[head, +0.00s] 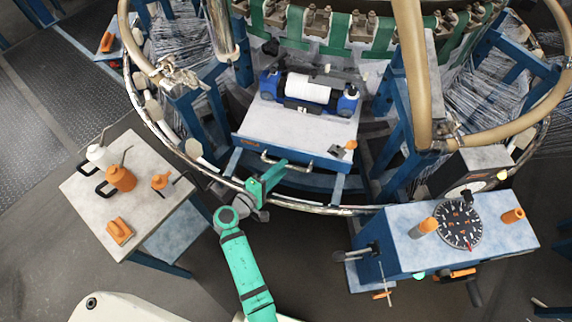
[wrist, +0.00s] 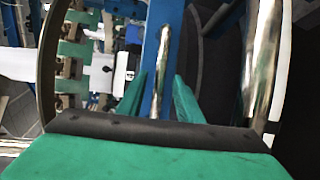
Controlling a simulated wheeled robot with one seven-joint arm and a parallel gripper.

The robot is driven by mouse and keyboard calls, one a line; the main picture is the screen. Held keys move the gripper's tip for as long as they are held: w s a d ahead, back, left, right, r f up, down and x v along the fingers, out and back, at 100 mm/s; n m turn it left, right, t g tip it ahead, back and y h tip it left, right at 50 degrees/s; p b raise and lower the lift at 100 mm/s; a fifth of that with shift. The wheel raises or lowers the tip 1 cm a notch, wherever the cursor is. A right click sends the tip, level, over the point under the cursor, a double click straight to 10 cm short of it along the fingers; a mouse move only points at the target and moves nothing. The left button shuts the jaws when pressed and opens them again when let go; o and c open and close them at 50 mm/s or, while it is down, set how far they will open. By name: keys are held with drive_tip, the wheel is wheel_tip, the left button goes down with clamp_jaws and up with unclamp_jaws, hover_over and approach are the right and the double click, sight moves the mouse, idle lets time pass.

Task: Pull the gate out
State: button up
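The gate appears to be the pale grey platform (head: 300,125) with a blue front edge, set into the loom's ring in the head view. A metal bar handle (head: 290,162) runs along its front. My gripper (head: 279,168) is teal and reaches over the ring rail to the left part of this handle. In the wrist view my gripper (wrist: 160,85) is open, with a shiny metal bar (wrist: 161,65), seemingly the handle, between its two fingers. Narrow gaps show on both sides of the bar. Its contact depth is hard to tell.
The loom's shiny ring rail (head: 330,209) crosses in front of the gate; a thick metal tube shows in the wrist view (wrist: 262,60). A side table (head: 140,200) with orange items stands left. A blue console (head: 400,250) with a dial stands right. A white roll (head: 308,88) sits on the gate.

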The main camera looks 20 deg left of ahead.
drive_tip(key=shift+x, duration=1.75)
clamp_jaws()
drive_tip(key=shift+s, duration=0.1)
drive_tip(key=s, duration=2.4)
drive_tip(key=shift+s+d, duration=0.25)
drive_tip(key=shift+d, duration=0.25)
unclamp_jaws()
drive_tip(key=shift+s, duration=0.1)
